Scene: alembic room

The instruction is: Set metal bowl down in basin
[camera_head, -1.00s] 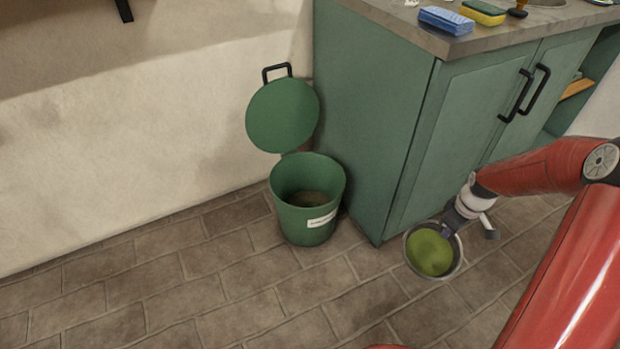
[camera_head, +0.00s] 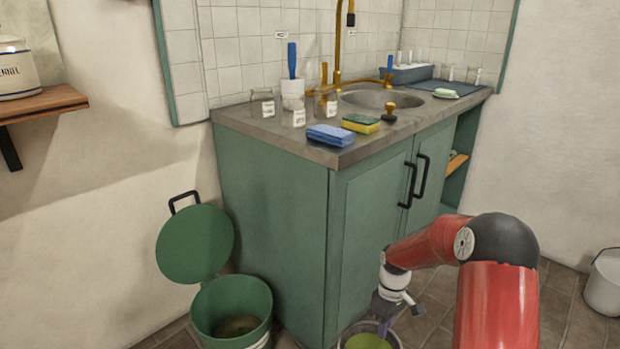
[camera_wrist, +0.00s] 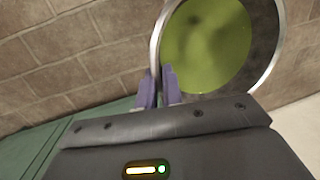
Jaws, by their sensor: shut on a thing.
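The metal bowl (camera_head: 348,339) is low at the bottom of the head view, in front of the green cabinet, partly cut off by the frame edge. It holds something yellow-green. In the wrist view its rim (camera_wrist: 157,42) lies between the fingers of my gripper (camera_wrist: 158,88). My gripper (camera_head: 384,318) is shut on the bowl's rim. The basin (camera_head: 376,99) is a round grey sink set in the counter, up and behind the gripper, beneath a brass tap (camera_head: 338,50).
The counter (camera_head: 290,143) carries a blue sponge pack (camera_head: 330,135), a yellow-green sponge (camera_head: 361,123), a brass-topped stopper-like item (camera_head: 389,113) and several labelled jars. A green lidded bin (camera_head: 232,303) stands open left of the cabinet. A white bucket (camera_head: 604,285) is at far right.

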